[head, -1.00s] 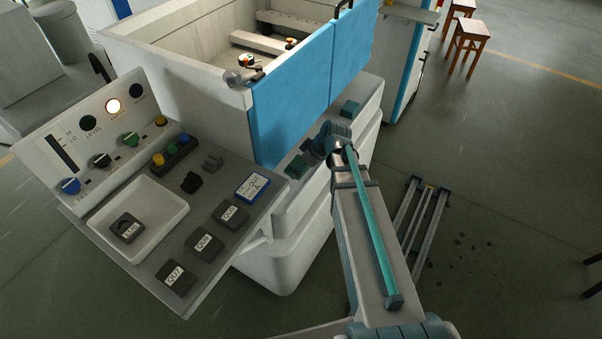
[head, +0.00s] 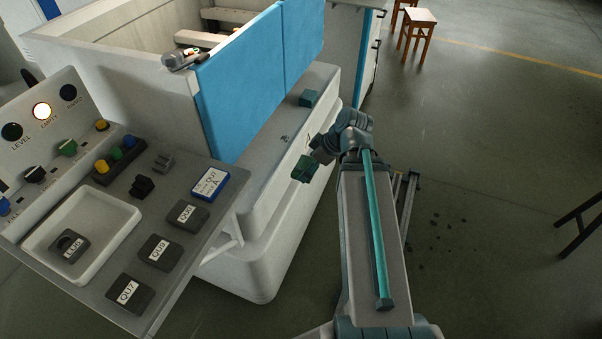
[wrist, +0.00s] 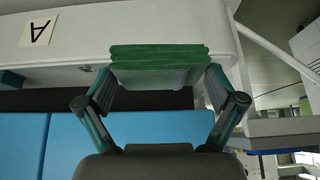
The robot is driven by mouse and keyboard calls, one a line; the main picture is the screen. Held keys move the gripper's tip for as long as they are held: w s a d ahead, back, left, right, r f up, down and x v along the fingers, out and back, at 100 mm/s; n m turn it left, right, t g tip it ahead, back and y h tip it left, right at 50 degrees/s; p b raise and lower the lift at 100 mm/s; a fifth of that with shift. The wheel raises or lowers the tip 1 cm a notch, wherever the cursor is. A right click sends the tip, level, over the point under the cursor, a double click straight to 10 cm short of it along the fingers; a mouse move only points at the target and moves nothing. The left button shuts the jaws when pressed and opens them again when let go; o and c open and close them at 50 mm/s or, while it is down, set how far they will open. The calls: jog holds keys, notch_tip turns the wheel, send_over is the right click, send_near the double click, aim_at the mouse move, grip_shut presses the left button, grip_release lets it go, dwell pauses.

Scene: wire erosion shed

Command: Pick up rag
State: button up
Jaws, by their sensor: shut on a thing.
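The rag is a green folded cloth (head: 304,168) held at the end of my gripper (head: 316,158), in front of the white machine's ledge in the head view. In the wrist view the rag (wrist: 160,64) shows as stacked green folds between the two fingertips of my gripper (wrist: 158,82), which are shut on its sides. The rag appears clear of the ledge. Its far side is hidden.
Another teal-green block (head: 309,98) sits on the white ledge (head: 272,150) below the blue panels (head: 255,75). A control desk with a blue-edged card (head: 210,184) and labelled blocks stands left. Open floor lies right, with a wooden stool (head: 415,20) at the back.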

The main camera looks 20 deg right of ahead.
jog(key=shift+s+d+b, duration=1.5)
jog(key=shift+s+b, duration=0.2)
jog(key=shift+b, duration=1.75)
